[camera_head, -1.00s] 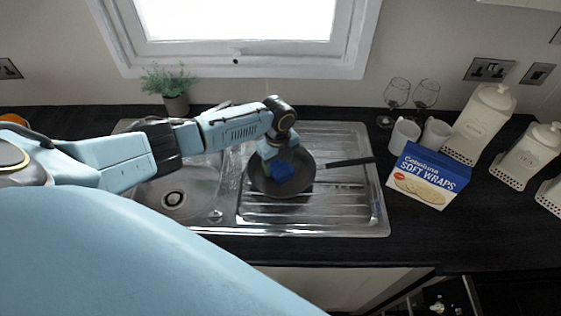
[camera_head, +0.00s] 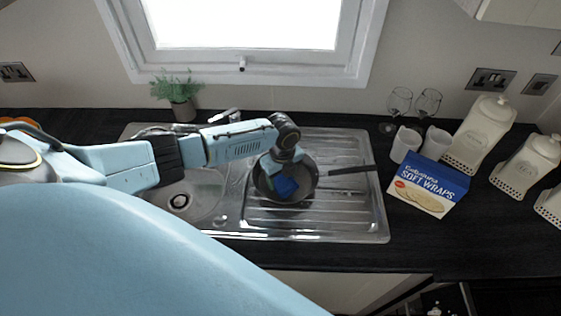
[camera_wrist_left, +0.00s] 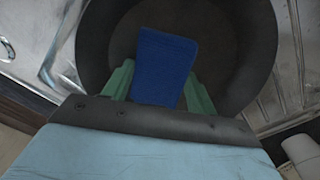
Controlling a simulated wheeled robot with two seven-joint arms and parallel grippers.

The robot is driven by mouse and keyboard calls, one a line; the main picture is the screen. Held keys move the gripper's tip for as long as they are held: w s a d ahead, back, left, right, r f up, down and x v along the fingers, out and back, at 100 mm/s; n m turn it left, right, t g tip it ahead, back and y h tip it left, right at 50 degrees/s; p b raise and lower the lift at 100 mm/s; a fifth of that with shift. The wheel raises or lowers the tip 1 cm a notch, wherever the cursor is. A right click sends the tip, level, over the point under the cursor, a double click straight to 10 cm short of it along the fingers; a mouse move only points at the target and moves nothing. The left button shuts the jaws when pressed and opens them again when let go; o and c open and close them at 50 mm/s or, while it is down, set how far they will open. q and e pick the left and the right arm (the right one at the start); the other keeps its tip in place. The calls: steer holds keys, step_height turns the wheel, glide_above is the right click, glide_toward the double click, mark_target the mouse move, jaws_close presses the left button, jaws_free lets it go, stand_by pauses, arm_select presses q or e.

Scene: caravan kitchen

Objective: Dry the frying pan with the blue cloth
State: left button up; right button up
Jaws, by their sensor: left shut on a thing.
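The dark frying pan (camera_head: 305,190) lies on the ribbed drainer of the steel sink, its handle (camera_head: 352,170) pointing right. My left gripper (camera_head: 284,177) reaches down into the pan from the left and is shut on the blue cloth (camera_head: 287,188). In the left wrist view the folded blue cloth (camera_wrist_left: 163,65) sits between the green fingers of my left gripper (camera_wrist_left: 158,85), over the pan's inside (camera_wrist_left: 225,50). I cannot tell whether the cloth touches the pan's bottom. My right gripper is not in view.
The sink bowl (camera_head: 190,195) is left of the pan. A soft wraps box (camera_head: 428,187), white mugs (camera_head: 405,143), wine glasses (camera_head: 398,103) and white canisters (camera_head: 480,133) stand on the right. A potted plant (camera_head: 180,95) stands behind the sink. The dark counter front right is clear.

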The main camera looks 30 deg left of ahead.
arm_select(q)
steer(key=shift+d+f, duration=0.1)
steer(key=shift+d, duration=0.1)
steer(key=shift+w+d, duration=0.45)
steer(key=shift+d, duration=0.1)
steer(key=shift+w+a+b, duration=0.1)
steer(key=shift+w+b, duration=0.7)
steer(key=shift+b, duration=0.15)
steer(key=shift+a, duration=0.15)
steer(key=shift+w+a+b, duration=0.35)
steer(key=shift+w+a, duration=0.05)
steer(key=shift+a, duration=0.15)
steer(key=shift+s+a, duration=0.1)
steer(key=shift+a, duration=0.05)
